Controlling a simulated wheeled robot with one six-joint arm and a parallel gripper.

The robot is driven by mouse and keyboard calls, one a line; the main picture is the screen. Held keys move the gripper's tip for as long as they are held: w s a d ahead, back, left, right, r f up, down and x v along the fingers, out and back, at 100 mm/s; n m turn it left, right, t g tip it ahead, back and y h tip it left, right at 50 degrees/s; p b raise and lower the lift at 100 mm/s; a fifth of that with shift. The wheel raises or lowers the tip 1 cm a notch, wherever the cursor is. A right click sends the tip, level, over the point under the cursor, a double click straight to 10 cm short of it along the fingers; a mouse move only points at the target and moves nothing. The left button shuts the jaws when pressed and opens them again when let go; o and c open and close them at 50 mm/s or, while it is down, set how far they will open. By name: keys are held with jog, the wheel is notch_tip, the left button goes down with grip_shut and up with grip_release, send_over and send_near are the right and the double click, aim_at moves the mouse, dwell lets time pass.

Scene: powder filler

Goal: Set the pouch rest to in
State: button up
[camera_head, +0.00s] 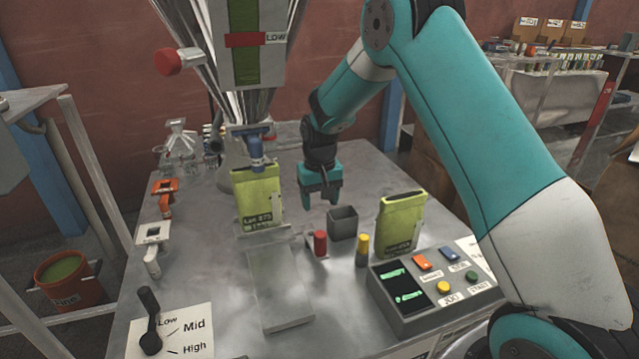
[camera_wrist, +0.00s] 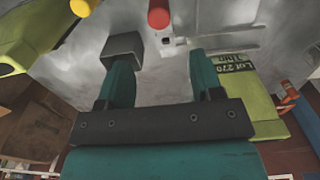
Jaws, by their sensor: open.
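A green pouch (camera_head: 257,205) stands upright under the blue nozzle (camera_head: 257,155) at the head of a flat grey metal slide (camera_head: 280,295), which looks like the pouch rest. A red-topped post (camera_head: 319,242) with a small pale base stands right of the slide; it also shows at the top of the wrist view (camera_wrist: 158,14). Whether this post belongs to the rest I cannot tell. My gripper (camera_head: 322,204) is open and empty, pointing down above the table, right of the pouch and behind the red post. In the wrist view, the pouch (camera_wrist: 232,88) is right of the fingers.
A grey square cup (camera_head: 343,223) is close to my gripper. A yellow-topped post (camera_head: 363,248), a second green pouch (camera_head: 401,222) and a button panel (camera_head: 435,285) stand to the right. A black Low/Mid/High lever (camera_head: 150,322) is at the front left.

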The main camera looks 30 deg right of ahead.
jog(key=shift+r, duration=2.25)
jog(key=s+a+r+n+y+p, duration=0.1)
jog(key=s+a+r+n+p, duration=0.1)
jog(key=s+a+r, duration=0.4)
jog(key=s+a+r+n+y+p, duration=0.1)
jog(key=s+a+r+n+p, duration=0.15)
jog(key=s+a+r, duration=0.4)
jog(key=s+a+r+n+p, duration=0.1)
jog(key=s+r, duration=0.2)
jog(key=s, duration=0.4)
jog(key=s+a+r+n+y+p, duration=0.1)
jog(key=s+r+n+p, duration=0.1)
jog(key=s, duration=0.4)
jog(key=s+a+r+n+y+p, duration=0.1)
jog(key=s+a+r, duration=0.1)
jog(key=s+r, duration=0.3)
jog(key=s, duration=0.2)
jog(key=shift+s+p, duration=0.3)
jog(key=shift+p, duration=0.1)
jog(key=shift+r, duration=0.15)
